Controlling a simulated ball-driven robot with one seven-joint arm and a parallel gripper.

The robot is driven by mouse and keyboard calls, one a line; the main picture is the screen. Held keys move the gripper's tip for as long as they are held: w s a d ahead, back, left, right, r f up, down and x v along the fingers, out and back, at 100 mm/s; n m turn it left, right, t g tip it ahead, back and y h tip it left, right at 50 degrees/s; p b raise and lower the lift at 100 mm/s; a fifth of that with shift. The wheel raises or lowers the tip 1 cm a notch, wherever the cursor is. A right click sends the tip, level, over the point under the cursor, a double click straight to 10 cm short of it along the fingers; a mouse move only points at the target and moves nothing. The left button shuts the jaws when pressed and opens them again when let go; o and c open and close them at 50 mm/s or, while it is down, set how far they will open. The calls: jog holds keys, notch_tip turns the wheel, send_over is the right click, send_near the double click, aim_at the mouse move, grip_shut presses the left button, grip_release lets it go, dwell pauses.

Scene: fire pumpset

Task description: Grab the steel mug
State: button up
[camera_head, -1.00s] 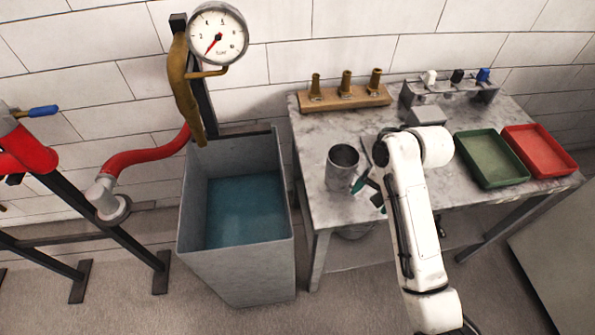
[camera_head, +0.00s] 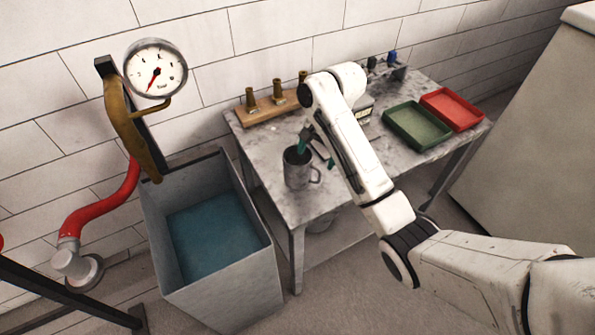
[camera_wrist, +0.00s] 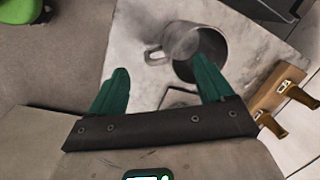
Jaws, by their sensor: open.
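The steel mug (camera_head: 296,172) stands upright on the marble-topped table near its front left edge, with its handle toward the right. In the wrist view the mug (camera_wrist: 183,42) shows its open mouth and its handle at left. My gripper (camera_head: 316,150) is open and empty, with green fingers at the mug's far right side. In the wrist view my gripper (camera_wrist: 162,66) has one finger overlapping the mug's mouth and the other apart, left of the handle. I cannot tell whether that finger is inside the mug or above it.
The table (camera_head: 262,150) also holds a wooden block with brass nozzles (camera_head: 268,111), a green tray (camera_head: 417,126) and a red tray (camera_head: 452,108). A grey water tank (camera_head: 222,240) stands left of the table. A pressure gauge (camera_head: 155,68) hangs above the tank.

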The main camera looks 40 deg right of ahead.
aim_at(315, 167)
jog(key=shift+d+r, duration=0.1)
jog(key=shift+d, duration=0.3)
jog(key=f+b, duration=0.6)
jog(key=shift+w+a+f, duration=0.1)
jog(key=shift+w+a, duration=0.15)
jog(key=shift+w, duration=0.05)
notch_tip(315, 167, down, 3)
jog(key=shift+w+f, duration=0.1)
jog(key=shift+w, duration=0.05)
jog(key=shift+w+a+f, duration=0.1)
jog(key=shift+f, duration=0.55)
jog(key=shift+c, duration=0.3)
jog(key=shift+r, duration=0.1)
grip_shut()
